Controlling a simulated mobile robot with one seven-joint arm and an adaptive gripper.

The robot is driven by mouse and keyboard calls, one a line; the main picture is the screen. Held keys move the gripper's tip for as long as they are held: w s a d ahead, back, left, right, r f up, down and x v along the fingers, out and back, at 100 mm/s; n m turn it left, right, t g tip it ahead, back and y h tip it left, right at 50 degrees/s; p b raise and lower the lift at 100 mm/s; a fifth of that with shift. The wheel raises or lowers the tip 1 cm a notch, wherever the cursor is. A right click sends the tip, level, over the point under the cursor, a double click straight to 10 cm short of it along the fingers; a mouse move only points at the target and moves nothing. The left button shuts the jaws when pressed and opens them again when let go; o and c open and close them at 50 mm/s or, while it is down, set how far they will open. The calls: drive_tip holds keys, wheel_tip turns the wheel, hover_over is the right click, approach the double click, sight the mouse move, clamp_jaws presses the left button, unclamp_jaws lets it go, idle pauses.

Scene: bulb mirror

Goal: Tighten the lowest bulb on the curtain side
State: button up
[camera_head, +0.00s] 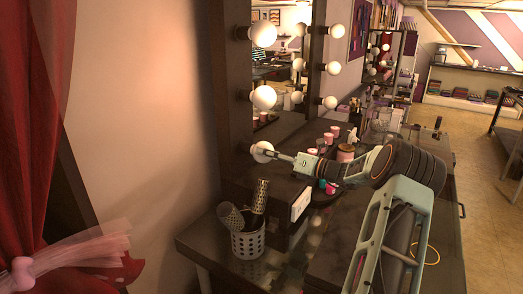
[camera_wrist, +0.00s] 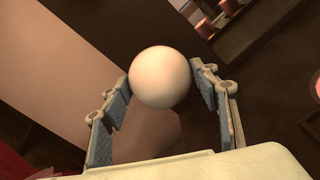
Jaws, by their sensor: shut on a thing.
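The lowest bulb on the curtain side (camera_head: 262,151) is a white globe at the lower left of the mirror frame, and it looks unlit. It also shows large in the middle of the wrist view (camera_wrist: 160,77). My gripper (camera_head: 275,154) reaches it from the right in the head view. In the wrist view my gripper's two fingers (camera_wrist: 160,92) stand on either side of the globe, touching or nearly touching it. The bulb's socket is hidden behind the globe. Two lit bulbs, a middle one (camera_head: 263,97) and a top one (camera_head: 262,34), sit above it on the same side.
A perforated metal cup (camera_head: 248,243) with brushes stands on the dresser below my gripper. A dark box (camera_head: 272,200) stands beside it. Pink jars (camera_head: 345,153) stand near my arm. A red curtain (camera_head: 30,150) hangs at the left. Lit bulbs (camera_head: 331,68) line the mirror's other side.

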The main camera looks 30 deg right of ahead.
drive_tip(key=shift+m+p, duration=0.7)
drive_tip(key=shift+p, duration=0.55)
drive_tip(key=shift+m+p, duration=0.35)
drive_tip(key=shift+m, duration=0.35)
drive_tip(key=o, duration=1)
drive_tip(key=v, duration=0.6)
drive_tip(key=o, duration=0.5)
